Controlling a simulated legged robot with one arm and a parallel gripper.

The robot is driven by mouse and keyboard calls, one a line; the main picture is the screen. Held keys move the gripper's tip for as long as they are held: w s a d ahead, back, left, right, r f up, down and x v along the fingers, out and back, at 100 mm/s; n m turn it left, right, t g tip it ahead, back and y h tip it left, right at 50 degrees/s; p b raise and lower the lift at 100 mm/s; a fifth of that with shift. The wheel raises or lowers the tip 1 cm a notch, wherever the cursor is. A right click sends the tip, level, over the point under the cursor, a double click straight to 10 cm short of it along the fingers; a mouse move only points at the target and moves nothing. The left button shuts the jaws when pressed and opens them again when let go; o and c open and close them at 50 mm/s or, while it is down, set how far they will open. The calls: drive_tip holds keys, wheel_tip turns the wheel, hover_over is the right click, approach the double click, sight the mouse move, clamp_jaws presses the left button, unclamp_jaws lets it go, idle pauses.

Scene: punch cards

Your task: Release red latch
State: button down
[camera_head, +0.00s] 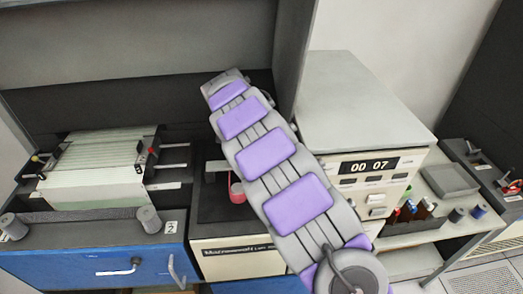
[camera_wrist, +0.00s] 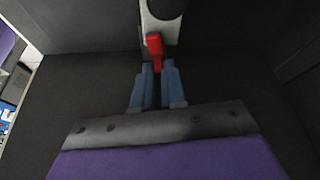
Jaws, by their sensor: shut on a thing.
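The red latch (camera_wrist: 154,48) shows in the wrist view as a small upright red lever on a light grey bracket (camera_wrist: 160,25) with a dark round opening. My gripper (camera_wrist: 156,69) has its blue fingers close together, shut on the lower end of the latch. In the head view my purple and grey arm reaches away toward the dark back panel. There my fingers are hidden behind the arm, and I cannot make out the latch they hold.
A card machine (camera_head: 95,180) with a small red part stands at left. A pink-red round object (camera_head: 237,193) sits just left of my arm. A grey cabinet (camera_head: 360,100) with a display reading 00 07 stands close at right. Dark walls surround the bracket.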

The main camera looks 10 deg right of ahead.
drive_tip(key=n, duration=0.1)
drive_tip(key=n+t, duration=0.1)
drive_tip(key=shift+s+r+n+p, duration=0.15)
drive_tip(key=shift+s+n+p, duration=0.15)
drive_tip(key=shift+n+p, duration=0.1)
drive_tip(key=n, duration=0.1)
drive_tip(key=n+t+p, duration=0.1)
drive_tip(key=n+y, duration=0.1)
drive_tip(key=shift+s+d+n, duration=0.2)
drive_tip(key=shift+s+n, duration=0.05)
drive_tip(key=shift+n, duration=0.05)
drive_tip(key=n+p, duration=0.1)
drive_tip(key=n+t, duration=0.1)
drive_tip(key=shift+s+d+r+n+y+p, duration=0.1)
drive_tip(key=shift+d+n+y+p, duration=0.05)
drive_tip(key=shift+n+y+p, duration=0.25)
drive_tip(key=shift+s+d+n+t+y+p, duration=0.15)
drive_tip(key=shift+n+t+y+p, duration=0.25)
drive_tip(key=shift+n, duration=0.45)
drive_tip(key=shift+w+d+n+t+y+p, duration=0.1)
drive_tip(key=shift+d+n+y+p, duration=0.1)
drive_tip(key=shift+n+p, duration=0.5)
drive_tip(key=shift+n, duration=0.35)
drive_tip(key=c, duration=1.3)
unclamp_jaws()
drive_tip(key=shift+f, duration=0.2)
drive_tip(key=shift+c, duration=0.2)
drive_tip(key=shift+o, duration=0.7)
